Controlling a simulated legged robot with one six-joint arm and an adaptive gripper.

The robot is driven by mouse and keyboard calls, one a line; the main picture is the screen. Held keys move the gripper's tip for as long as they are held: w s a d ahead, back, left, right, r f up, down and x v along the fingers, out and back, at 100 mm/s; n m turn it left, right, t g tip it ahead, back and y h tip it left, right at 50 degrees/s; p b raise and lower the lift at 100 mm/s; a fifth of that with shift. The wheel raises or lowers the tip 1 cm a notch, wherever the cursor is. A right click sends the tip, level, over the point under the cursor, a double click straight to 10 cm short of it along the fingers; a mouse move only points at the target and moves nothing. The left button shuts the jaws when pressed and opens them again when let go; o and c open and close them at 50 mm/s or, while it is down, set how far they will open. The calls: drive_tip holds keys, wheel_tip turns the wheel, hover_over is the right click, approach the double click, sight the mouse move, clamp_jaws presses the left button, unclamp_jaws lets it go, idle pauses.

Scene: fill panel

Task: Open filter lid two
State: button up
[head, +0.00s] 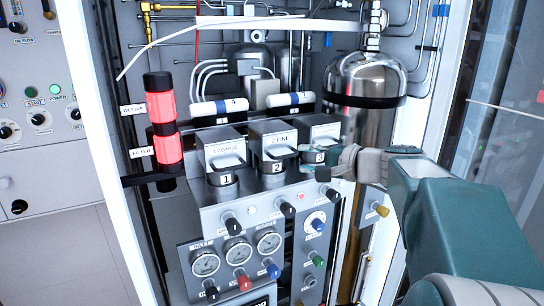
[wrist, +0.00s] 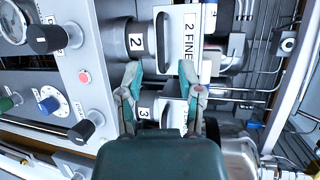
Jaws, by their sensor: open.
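Filter two's square lid (head: 272,139), marked "2 FINE", is in the middle of a row of three in the head view. It has a light handle on its front and looks shut. My gripper (head: 322,160) is in front of filter three, just right of filter two. In the wrist view my gripper (wrist: 161,76) is open, its fingers on either side of filter three's top, tips near filter two's edge. I cannot tell whether they touch it.
Filter one (head: 222,150) stands left of filter two, and filter three (head: 321,130) right of it. A knob panel (head: 265,208) with gauges lies below. A steel tank (head: 365,75) stands behind right, red cylinders (head: 160,98) at left. Thin pipes run behind.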

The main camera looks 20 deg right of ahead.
sight(286, 157)
drive_tip(key=x, duration=0.6)
clamp_jaws()
